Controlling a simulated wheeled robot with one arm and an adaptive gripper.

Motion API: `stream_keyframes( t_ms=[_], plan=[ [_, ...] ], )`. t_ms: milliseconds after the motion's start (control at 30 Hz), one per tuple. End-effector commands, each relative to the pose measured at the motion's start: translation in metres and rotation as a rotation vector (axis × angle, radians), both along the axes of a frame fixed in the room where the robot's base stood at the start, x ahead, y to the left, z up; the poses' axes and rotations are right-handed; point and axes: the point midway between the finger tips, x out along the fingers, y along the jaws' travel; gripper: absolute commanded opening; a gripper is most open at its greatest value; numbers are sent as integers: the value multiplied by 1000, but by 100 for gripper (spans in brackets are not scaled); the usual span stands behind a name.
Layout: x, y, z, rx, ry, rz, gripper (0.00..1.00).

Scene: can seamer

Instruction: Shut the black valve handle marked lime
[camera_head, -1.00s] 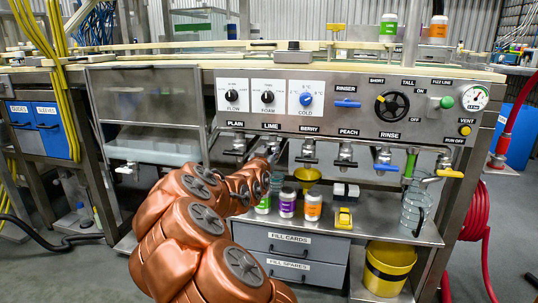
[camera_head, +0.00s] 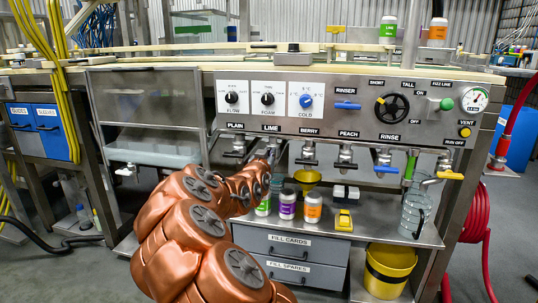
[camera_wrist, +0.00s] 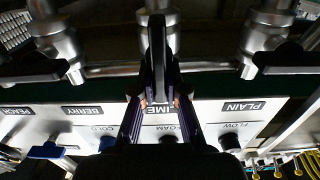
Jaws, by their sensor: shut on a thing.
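In the wrist view, the black lime valve handle (camera_wrist: 157,48) stands end-on between the fingers of my gripper (camera_wrist: 160,98), which is shut on it. It points out from its steel valve body, across the direction of the neighbouring black plain handle (camera_wrist: 286,60) and berry handle (camera_wrist: 28,72). The lime label (camera_wrist: 161,107) is partly covered by the handle and fingers. In the head view, my gripper (camera_head: 269,156) is at the valve under the lime label (camera_head: 270,127), and my arm hides most of that handle.
The plain valve (camera_head: 236,152) and berry valve (camera_head: 307,161) flank it closely. Below are a yellow funnel (camera_head: 307,176) and several labelled bottles, including a purple one (camera_head: 287,205), on a steel shelf. The dial panel (camera_head: 268,97) is above.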

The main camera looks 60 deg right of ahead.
Motion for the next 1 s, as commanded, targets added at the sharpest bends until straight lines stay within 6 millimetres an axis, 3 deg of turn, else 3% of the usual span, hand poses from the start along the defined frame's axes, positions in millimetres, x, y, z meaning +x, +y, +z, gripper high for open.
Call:
stream_keyframes(
  t_ms=[367, 1000],
  plan=[
    [-1, 0, 1, 21, -48, -1, 0],
    [-6, -2, -2, 143, -367, -2, 0]
  ],
)
